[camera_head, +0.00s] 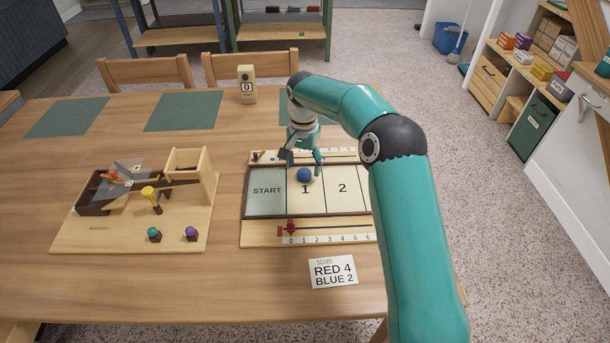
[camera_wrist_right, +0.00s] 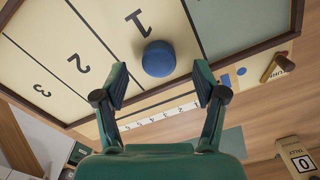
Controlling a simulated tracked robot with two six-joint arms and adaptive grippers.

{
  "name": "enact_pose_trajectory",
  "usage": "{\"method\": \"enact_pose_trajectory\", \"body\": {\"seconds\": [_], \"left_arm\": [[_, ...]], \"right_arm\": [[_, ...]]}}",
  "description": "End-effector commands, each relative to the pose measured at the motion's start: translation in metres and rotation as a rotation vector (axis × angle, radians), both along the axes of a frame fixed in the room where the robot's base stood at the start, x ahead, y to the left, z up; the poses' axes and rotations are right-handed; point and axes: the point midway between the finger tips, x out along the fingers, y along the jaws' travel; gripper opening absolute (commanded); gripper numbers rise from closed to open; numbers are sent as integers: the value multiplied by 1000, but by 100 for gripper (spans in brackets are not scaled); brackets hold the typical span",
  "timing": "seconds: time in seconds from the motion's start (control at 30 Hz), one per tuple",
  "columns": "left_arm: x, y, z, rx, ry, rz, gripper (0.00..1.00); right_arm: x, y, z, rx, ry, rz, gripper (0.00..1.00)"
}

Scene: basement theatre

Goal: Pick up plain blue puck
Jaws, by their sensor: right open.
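The plain blue puck (camera_head: 304,175) sits on the section marked 1 of the shuffleboard (camera_head: 265,211), close to the START section. It also shows in the right wrist view (camera_wrist_right: 158,59), just beyond my fingertips and roughly midway between them. My right gripper (camera_head: 302,160) is over the board, right above and behind the puck. In the wrist view my right gripper (camera_wrist_right: 160,84) has its fingers apart with nothing between them. My left gripper is in neither view.
A wooden game with a hammer and colored knobs (camera_head: 133,232) stands at left. A score card (camera_head: 333,271) lies in front of the board. A tally block (camera_head: 247,85) stands at the back. Green mats (camera_head: 183,111) lie along the far edge. My right arm hides the board's right end.

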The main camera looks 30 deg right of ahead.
Motion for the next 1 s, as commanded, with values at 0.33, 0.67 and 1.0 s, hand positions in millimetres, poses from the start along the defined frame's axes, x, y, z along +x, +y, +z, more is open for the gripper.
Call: {"method": "enact_pose_trajectory", "body": {"seconds": [0.33,0.67,1.0], "left_arm": [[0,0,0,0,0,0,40],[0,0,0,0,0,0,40],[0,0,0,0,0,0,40]], "right_arm": [[-1,0,-27,-1,-1,1,70],[-1,0,-27,0,0,1,35],[-1,1,-26,0,0,2,21]]}}
